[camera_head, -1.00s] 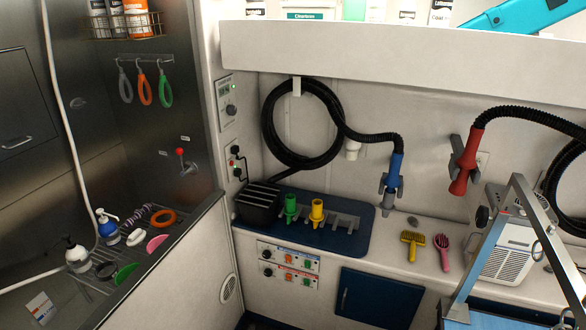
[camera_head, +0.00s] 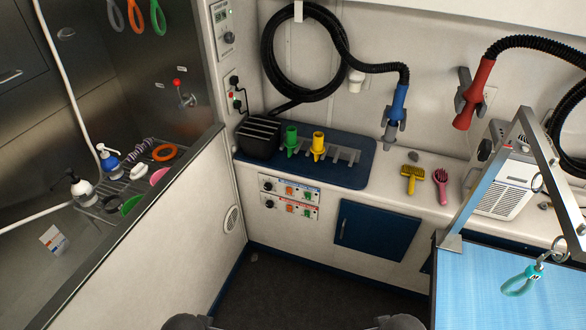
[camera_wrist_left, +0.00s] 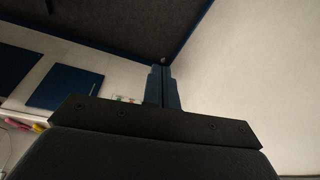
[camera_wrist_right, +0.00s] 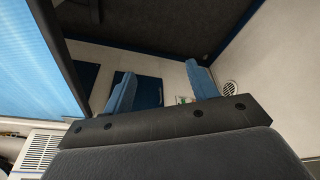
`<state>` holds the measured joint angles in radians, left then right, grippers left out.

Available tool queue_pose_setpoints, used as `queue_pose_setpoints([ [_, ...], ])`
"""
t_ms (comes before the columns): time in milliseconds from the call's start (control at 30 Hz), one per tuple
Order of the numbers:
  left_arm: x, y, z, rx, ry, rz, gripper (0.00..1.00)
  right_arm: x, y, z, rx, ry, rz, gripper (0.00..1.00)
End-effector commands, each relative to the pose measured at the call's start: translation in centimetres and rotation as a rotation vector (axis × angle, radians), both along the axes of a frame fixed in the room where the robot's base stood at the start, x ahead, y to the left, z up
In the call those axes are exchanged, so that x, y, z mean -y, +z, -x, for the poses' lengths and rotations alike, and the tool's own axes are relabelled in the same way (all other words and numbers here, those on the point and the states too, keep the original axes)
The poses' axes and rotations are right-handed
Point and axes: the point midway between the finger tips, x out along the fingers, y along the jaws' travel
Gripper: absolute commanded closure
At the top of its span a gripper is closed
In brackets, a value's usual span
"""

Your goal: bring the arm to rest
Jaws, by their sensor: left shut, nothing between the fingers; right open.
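My left gripper (camera_wrist_left: 163,88) shows in the left wrist view with its two blue fingers together and nothing between them. My right gripper (camera_wrist_right: 161,92) shows in the right wrist view with its blue fingers wide apart and empty. Neither gripper shows in the head view; only dark rounded parts of my own body show at its bottom edge. In the wrist views both grippers are clear of any object, with the dark floor (camera_head: 310,282) and pale panels beyond the fingers.
A blue grooming table (camera_head: 480,295) with a metal arm (camera_head: 490,185) stands at right. A steel tub (camera_head: 105,255) with a pale outer wall is at left. A counter (camera_head: 395,205) with a blue mat, nozzles and brushes runs along the back. Floor between them is clear.

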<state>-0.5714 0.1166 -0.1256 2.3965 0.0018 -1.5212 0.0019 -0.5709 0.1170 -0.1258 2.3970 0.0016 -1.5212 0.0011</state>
Motion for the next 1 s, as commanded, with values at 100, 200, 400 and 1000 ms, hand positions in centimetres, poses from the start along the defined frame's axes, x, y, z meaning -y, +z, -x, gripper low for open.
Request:
queue_pose_setpoints([
  [100,0.2,-3.0,-0.4,-0.011,-0.002,0.002,1.00,-0.2,-3.0,-0.4,-0.012,0.001,-0.002,0.42],
  [200,0.4,-5.8,-0.7,-0.020,-0.002,0.003,1.00,-0.4,-5.8,-0.6,-0.020,0.002,-0.003,0.42],
  [400,1.0,-13.7,-0.9,-0.048,-0.007,0.007,1.00,-1.0,-13.8,-0.9,-0.049,0.005,-0.009,0.42],
  [1000,2.7,-45.3,5.1,-0.156,-0.017,0.024,1.00,-2.6,-45.3,5.1,-0.157,0.017,-0.025,0.42],
])
